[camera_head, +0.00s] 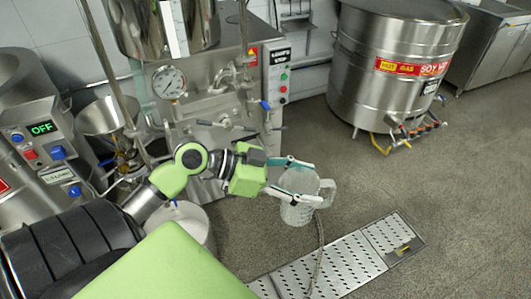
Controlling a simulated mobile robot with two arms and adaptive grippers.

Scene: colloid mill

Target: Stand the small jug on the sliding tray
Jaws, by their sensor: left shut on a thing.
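The small jug (299,213) is clear and ribbed, with its handle on the right. My left gripper (311,183) is shut on it, with one finger along the far side and one across the near side. The jug looks roughly upright and is held in the air, to the right of the steel machine. I cannot make out the sliding tray in this view. My right gripper is not in view.
The steel machine with a pressure gauge (169,82) stands behind my arm. A pale bucket (195,222) is on the floor below it. A perforated floor drain (345,262) lies at front right. A large steel kettle (390,60) stands at back right; open floor lies between.

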